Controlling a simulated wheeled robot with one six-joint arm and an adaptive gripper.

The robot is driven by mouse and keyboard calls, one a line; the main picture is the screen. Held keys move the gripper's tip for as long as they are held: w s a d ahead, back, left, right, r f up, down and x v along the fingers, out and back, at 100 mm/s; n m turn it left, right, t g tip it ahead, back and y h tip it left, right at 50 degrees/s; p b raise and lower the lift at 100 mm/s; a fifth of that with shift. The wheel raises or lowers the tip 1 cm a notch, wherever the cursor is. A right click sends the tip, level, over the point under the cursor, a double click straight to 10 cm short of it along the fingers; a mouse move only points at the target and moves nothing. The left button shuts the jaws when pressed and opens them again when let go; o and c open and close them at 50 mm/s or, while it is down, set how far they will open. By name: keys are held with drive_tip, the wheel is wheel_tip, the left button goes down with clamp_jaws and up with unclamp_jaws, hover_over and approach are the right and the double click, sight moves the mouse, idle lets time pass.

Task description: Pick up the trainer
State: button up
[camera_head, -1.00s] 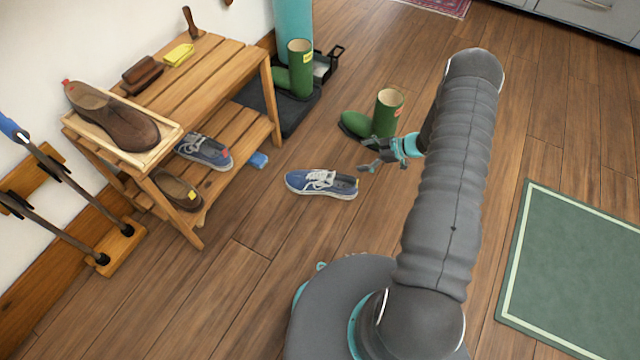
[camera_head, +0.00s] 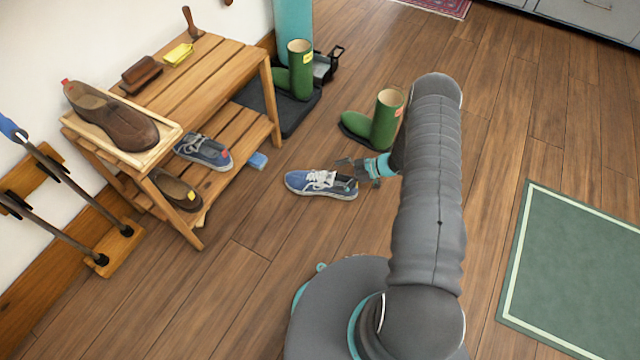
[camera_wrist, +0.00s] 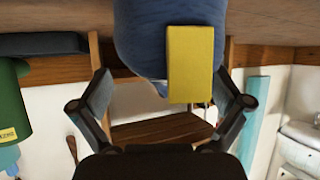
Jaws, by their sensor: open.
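A blue trainer (camera_head: 318,184) with white laces and a white sole lies upright on the wooden floor, right of the shoe bench. My gripper (camera_head: 357,174) is low at the trainer's right end, with the dark fingers apart. In the wrist view, which looks upside down, the blue heel (camera_wrist: 147,45) with a yellow patch (camera_wrist: 190,64) sits between and ahead of the open fingers (camera_wrist: 168,98). I cannot tell whether a finger touches it. A similar blue trainer (camera_head: 203,152) with a red mark stands on the bench's lower shelf.
The wooden bench (camera_head: 205,75) holds a brown shoe (camera_head: 110,115), brushes and a yellow item. A green boot (camera_head: 386,120) stands behind my gripper; another (camera_head: 299,70) is on a dark tray. The floor in front is clear.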

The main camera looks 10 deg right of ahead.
sight(326, 177)
drive_tip(key=x, duration=0.5)
drive_tip(key=shift+w+d+f, duration=0.15)
drive_tip(key=shift+w+f, duration=0.1)
drive_tip(key=c, duration=1.5)
drive_tip(key=shift+r, duration=0.15)
